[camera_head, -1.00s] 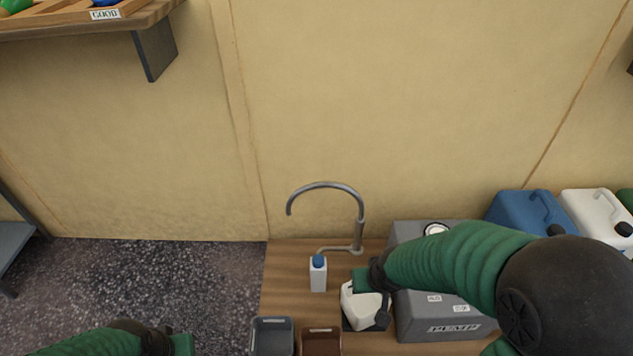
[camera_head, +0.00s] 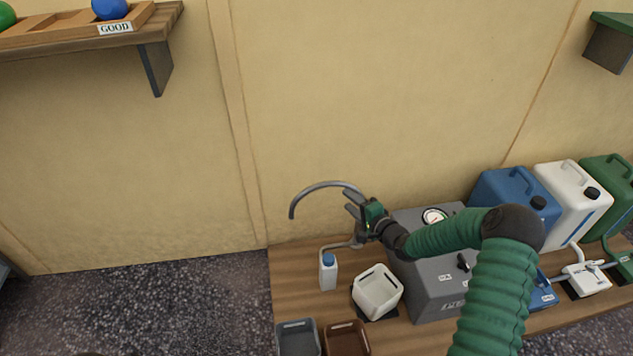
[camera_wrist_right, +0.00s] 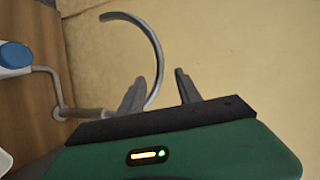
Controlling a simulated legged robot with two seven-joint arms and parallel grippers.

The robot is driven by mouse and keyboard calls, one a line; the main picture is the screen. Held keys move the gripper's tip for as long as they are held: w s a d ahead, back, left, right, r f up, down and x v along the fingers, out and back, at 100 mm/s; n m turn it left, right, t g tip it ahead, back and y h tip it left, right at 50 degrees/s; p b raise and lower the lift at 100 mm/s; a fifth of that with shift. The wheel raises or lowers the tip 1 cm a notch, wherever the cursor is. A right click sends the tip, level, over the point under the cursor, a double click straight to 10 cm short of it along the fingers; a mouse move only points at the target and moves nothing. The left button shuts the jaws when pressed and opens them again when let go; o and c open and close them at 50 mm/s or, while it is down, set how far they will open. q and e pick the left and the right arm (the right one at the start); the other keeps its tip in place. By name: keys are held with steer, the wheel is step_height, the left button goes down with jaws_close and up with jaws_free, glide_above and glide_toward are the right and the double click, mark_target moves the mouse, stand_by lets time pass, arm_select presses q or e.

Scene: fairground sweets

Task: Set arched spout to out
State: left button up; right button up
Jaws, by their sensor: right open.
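The arched spout (camera_head: 318,186) is a thin grey metal curve on the wooden counter, its free end pointing left and down in the head view. My right gripper (camera_head: 352,203) is open at the right side of the arch and hides part of the spout's upright. In the right wrist view, the spout (camera_wrist_right: 158,58) shows between the two fingers of my right gripper (camera_wrist_right: 161,78), near the left finger. I cannot tell whether it touches. My left gripper is out of view.
A white square container (camera_head: 377,293) and a grey pump box (camera_head: 425,287) with a gauge stand on the counter (camera_head: 292,269). Grey (camera_head: 297,338) and brown (camera_head: 347,340) bins are in front. Blue, white and green canisters stand right. The wall is close behind the spout.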

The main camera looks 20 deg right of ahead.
steer(key=b+x, duration=0.9)
steer(key=x, duration=0.7)
steer(key=shift+w+a+f, duration=0.1)
steer(key=shift+a, duration=0.05)
jaws_close()
steer(key=shift+f, duration=0.1)
stand_by(0.4)
